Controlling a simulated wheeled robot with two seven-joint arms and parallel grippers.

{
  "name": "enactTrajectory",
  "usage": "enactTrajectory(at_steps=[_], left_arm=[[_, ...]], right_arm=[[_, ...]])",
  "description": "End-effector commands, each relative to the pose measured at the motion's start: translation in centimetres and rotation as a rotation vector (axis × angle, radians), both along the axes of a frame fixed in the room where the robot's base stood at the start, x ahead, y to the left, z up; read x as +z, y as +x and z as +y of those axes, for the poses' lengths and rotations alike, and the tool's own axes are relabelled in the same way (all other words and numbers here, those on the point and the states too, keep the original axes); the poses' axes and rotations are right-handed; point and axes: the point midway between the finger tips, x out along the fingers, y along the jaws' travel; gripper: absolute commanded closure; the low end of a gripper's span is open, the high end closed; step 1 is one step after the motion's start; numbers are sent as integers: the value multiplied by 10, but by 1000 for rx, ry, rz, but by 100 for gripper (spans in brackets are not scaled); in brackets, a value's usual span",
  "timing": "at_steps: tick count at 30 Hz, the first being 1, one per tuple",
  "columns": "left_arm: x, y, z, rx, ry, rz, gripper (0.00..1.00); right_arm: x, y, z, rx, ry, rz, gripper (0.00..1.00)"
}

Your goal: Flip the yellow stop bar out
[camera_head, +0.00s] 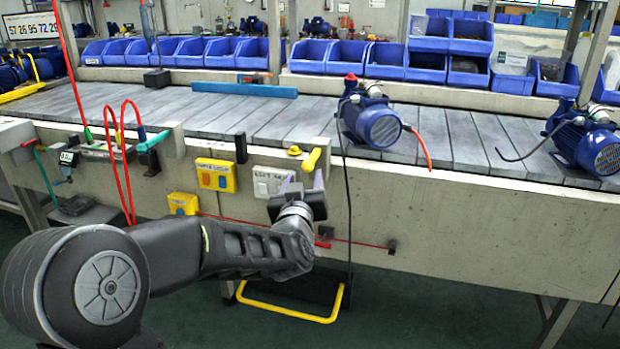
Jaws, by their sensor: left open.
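A short yellow bar (311,160), which looks like the stop bar, sits at the front edge of the conveyor bench, tilted, with its rounded end up. My left gripper (301,183) is just below it, in front of the bench's front face. Its two pale fingers are apart and point up, with nothing seen between them. The right finger is close under the lower end of the bar; I cannot tell if they touch. The lower end of the bar is partly hidden by the finger. My right gripper is not in view.
A yellow knob (293,150) is left of the bar. A white switch box (270,181) and a yellow box (216,174) are on the front face. A blue pump (373,122) stands right on the slats, with a black cable hanging down. A yellow frame (290,311) is low down.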

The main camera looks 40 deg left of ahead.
Motion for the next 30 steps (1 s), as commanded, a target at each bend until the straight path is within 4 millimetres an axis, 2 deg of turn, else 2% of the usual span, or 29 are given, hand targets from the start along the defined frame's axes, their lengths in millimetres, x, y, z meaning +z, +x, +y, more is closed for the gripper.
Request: enactTrajectory(at_steps=[10, 14, 24, 30], left_arm=[[-2, 1, 0, -2, 3, 6, 50], [-2, 8, 4, -2, 4, 5, 50], [-3, 50, 29, -2, 3, 6, 50], [-3, 66, 38, -3, 3, 7, 50]], right_arm=[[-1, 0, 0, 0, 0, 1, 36], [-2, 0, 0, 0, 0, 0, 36], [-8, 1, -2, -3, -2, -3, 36], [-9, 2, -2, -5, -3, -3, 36]])
